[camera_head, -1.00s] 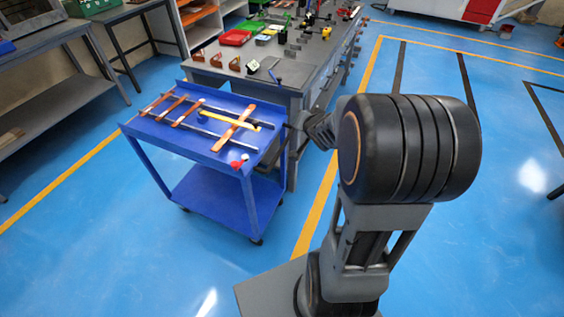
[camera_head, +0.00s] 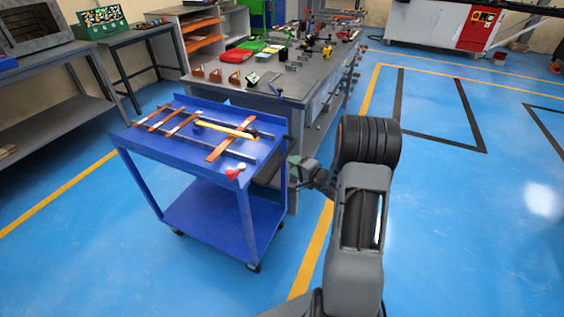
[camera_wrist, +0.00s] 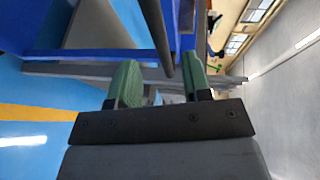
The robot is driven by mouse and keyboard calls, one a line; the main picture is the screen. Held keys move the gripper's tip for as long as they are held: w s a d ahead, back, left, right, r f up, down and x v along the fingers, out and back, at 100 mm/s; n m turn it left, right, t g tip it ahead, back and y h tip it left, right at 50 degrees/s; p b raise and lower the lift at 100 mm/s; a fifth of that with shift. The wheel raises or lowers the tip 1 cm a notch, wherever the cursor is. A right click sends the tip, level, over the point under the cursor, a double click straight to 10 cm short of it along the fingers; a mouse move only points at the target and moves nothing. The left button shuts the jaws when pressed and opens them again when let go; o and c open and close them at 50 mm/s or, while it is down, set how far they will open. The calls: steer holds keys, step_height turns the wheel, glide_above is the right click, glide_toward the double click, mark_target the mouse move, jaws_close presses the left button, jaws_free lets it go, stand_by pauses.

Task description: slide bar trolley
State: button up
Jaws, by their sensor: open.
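The bar trolley (camera_head: 247,172) is a blue two-shelf cart on casters, left of my arm in the head view. Its top carries two long dark rails, several copper bars (camera_head: 162,117) and a yellow-handled tool (camera_head: 225,129). A small red and white item (camera_head: 234,171) is at its near right corner. My gripper (camera_head: 296,172) is beside the cart's right side. In the wrist view my gripper (camera_wrist: 160,88) shows two green fingers spread apart. A dark round bar (camera_wrist: 157,35) runs in front of and between them; I cannot tell whether it touches either finger.
A grey workbench (camera_head: 285,90) with tools, copper parts and trays stands right behind the cart. Another grey bench (camera_head: 60,114) is at the left. Blue floor is open right of my arm, with yellow and black lines.

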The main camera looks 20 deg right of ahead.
mark_target(282, 158)
steer(key=x, duration=0.6)
steer(key=shift+w+a+f+b, duration=0.1)
steer(key=shift+w+a+b, duration=0.05)
steer(key=shift+w+b, duration=0.2)
steer(key=shift+c, duration=0.2)
jaws_close()
